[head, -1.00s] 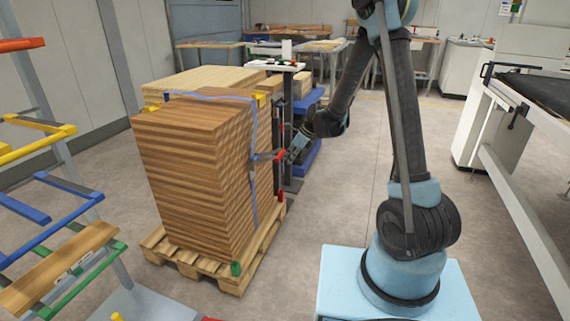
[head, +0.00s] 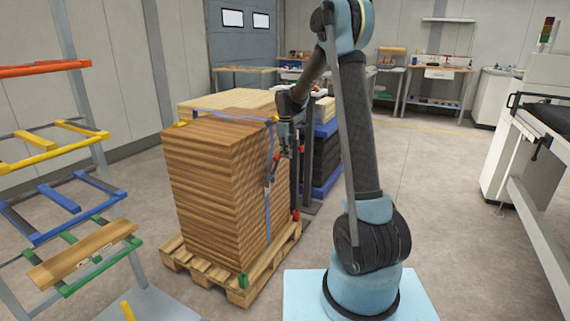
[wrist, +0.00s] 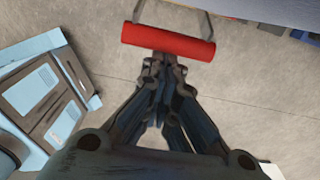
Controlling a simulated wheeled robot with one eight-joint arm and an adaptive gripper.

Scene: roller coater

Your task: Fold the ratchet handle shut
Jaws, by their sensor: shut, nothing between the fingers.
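A stack of brown boards (head: 215,185) stands on a wooden pallet with a blue strap (head: 268,222) around it. The ratchet (head: 267,172) sits on the strap at the stack's right side. The handle's red grip (head: 277,157) shows small beside it in the head view. In the wrist view the red grip (wrist: 168,42) lies crosswise just ahead of my gripper (wrist: 163,64). The handle's exact angle is partly hidden by my gripper.
A colored rack (head: 60,200) stands at the left, with a wooden board (head: 82,253) on it. A dark post and blue stand (head: 318,165) are close behind my gripper. A white machine (head: 535,140) is at the right. The floor between is clear.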

